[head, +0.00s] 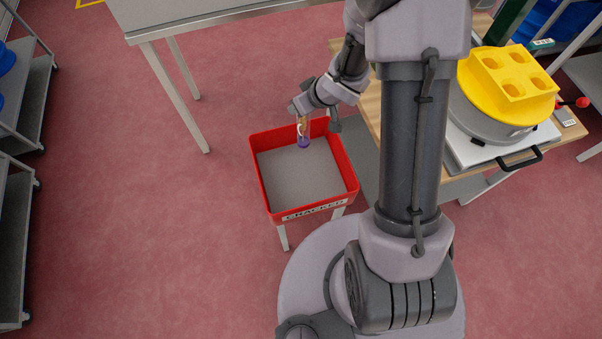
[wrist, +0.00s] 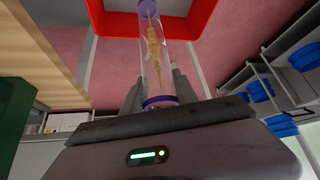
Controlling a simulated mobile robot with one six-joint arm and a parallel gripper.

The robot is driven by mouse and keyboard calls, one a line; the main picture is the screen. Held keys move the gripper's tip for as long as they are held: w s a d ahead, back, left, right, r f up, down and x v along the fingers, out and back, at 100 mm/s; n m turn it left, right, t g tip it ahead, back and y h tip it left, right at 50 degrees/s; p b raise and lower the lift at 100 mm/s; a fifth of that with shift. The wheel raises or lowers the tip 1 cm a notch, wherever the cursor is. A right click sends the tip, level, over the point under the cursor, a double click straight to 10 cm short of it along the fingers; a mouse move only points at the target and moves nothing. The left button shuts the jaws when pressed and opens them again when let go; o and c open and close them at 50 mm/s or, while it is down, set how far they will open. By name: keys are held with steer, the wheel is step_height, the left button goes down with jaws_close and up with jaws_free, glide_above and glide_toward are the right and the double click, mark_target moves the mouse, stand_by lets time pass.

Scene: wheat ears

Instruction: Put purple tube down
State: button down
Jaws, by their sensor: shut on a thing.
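The purple tube (wrist: 152,55) is a clear tube with purple ends and a wheat ear inside. My gripper (wrist: 160,92) is shut on it near one end in the wrist view. In the head view the tube (head: 303,135) hangs from my gripper (head: 303,115) over the far part of a red bin, its purple end (head: 303,142) pointing down. I cannot tell how high it is above the bin's floor. The red bin (head: 260,178) has a grey floor that looks empty and a label reading "CRACKED" on its front. Its red rim (wrist: 125,27) also shows in the wrist view.
A wooden bench (head: 371,108) at the right carries a round grey device with a yellow block (head: 508,72) on top. A grey table (head: 165,12) stands behind the bin. Grey shelves (head: 20,130) are at the far left. Red floor left of the bin is clear.

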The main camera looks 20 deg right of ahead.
steer(key=s+a+f+n+y+b, duration=0.1)
steer(key=s+f+n+b, duration=0.1)
steer(key=f, duration=0.5)
steer(key=s+a+f+n+g+y+b, duration=0.1)
steer(key=s+f+n+b, duration=0.1)
steer(key=f, duration=0.5)
steer(key=shift+s+a+n+g, duration=0.3)
steer(key=shift+s+n, duration=0.2)
steer(key=shift+s, duration=0.1)
steer(key=c, duration=0.9)
jaws_free()
steer(key=shift+f, duration=0.1)
steer(key=shift+c, duration=0.2)
